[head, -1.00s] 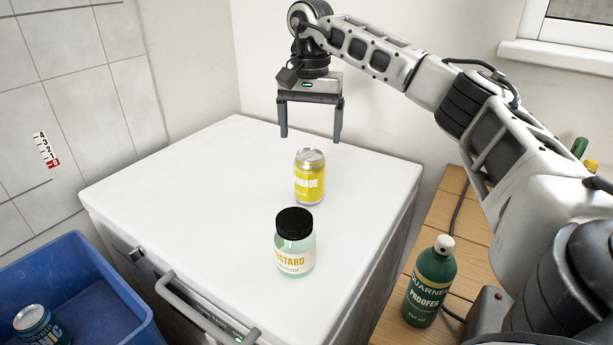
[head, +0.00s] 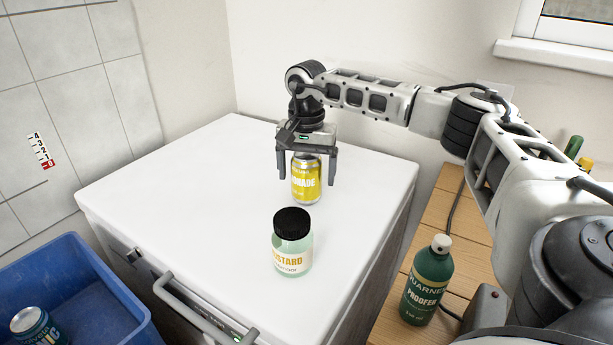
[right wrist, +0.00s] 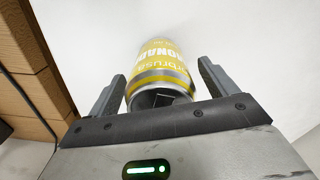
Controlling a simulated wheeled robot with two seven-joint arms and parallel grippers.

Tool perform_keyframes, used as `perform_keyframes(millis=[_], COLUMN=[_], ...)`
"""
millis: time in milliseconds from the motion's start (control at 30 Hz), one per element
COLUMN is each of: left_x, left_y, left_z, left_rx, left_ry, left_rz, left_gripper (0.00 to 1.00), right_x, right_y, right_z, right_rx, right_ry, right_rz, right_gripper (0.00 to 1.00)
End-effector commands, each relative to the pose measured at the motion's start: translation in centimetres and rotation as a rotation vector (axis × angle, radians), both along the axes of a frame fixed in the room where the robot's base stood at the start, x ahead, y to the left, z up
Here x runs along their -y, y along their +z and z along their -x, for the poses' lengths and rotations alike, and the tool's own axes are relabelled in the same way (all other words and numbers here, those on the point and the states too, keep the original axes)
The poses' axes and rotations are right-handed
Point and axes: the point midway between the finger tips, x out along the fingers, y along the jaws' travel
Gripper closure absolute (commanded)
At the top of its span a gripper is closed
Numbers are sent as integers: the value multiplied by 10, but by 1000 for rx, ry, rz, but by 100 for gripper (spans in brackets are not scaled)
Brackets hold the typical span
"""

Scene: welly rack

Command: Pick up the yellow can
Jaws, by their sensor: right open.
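The yellow can (head: 306,184) stands upright on the white chest top, behind the mustard jar. My right gripper (head: 306,181) is open and points down over the can, with one finger on each side of it. In the right wrist view the can (right wrist: 160,72) lies between the two open fingers (right wrist: 157,82), with a gap visible on each side. The gripper body hides the top of the can in the head view. My left gripper is not in view.
A mustard jar (head: 292,243) with a black lid stands just in front of the can on the white chest (head: 170,200). A green bottle (head: 428,280) stands on the wooden bench (head: 447,216) at right. A blue crate (head: 90,285) holding a can (head: 36,326) is at lower left.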

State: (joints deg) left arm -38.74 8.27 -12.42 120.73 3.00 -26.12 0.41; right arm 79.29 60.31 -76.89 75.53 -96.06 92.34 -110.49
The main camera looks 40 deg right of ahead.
Motion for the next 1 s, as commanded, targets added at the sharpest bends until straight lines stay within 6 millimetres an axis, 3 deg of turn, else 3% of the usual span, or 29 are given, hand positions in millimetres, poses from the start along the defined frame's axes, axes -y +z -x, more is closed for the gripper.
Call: perform_keyframes(millis=[33, 200, 667, 867, 1000], left_x=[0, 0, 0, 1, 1], left_y=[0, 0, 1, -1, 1], left_z=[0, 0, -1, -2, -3], left_rx=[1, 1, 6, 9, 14], left_ry=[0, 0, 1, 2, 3], left_rz=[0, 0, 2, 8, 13], left_gripper=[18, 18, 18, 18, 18], right_x=[0, 0, 0, -2, -21], right_y=[0, 0, 8, 35, 63], right_z=[0, 0, -1, 0, 15], right_rx=[0, 0, 3, 5, 6], right_ry=[-1, -1, 0, 2, 4], right_rz=[0, 0, -1, -1, 0], right_gripper=[15, 63, 63, 63, 63])
